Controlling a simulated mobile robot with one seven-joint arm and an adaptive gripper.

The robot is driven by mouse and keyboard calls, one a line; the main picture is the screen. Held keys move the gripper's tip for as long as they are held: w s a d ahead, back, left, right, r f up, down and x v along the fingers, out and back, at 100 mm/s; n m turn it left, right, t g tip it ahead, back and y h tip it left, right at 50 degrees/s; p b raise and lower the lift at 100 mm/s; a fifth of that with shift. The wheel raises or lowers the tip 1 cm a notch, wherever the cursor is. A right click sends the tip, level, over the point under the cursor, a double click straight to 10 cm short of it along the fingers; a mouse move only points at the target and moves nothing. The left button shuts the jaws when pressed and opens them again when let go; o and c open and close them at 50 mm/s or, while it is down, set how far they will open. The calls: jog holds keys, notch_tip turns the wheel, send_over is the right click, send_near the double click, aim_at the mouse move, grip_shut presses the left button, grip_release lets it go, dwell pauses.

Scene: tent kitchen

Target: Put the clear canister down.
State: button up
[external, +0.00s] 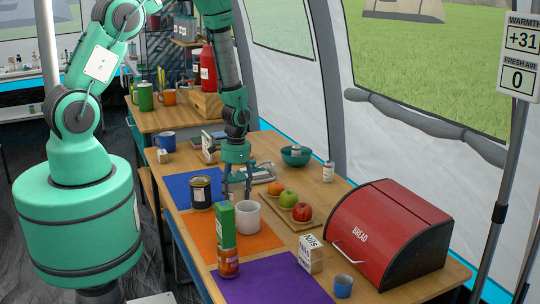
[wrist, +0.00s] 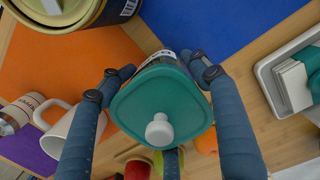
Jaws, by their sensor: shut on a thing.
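The clear canister shows in the wrist view by its square teal lid (wrist: 140,110) with a white knob, seen from above. In the external view my gripper (external: 237,190) points down over the table, beyond the white mug and right of the dark tin. The canister is hard to make out there. I cannot tell whether its base touches the table.
A dark tin (external: 201,192) stands on the blue mat (external: 178,185). A white mug (external: 247,218), a green carton (external: 224,222) and a jar (external: 228,264) stand nearer the camera. Fruit lies on a board (external: 298,224). A red bread bin (external: 390,235) fills the right.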

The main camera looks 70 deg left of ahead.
jog(key=shift+f, duration=0.1)
jog(key=o, duration=1.6)
jog(key=r, duration=0.4)
jog(key=r+p, duration=0.1)
jog(key=r, duration=0.3)
jog(key=r+p, duration=0.1)
jog(key=r, duration=0.3)
jog(key=shift+w+r, duration=0.15)
jog(key=shift+w, duration=0.25)
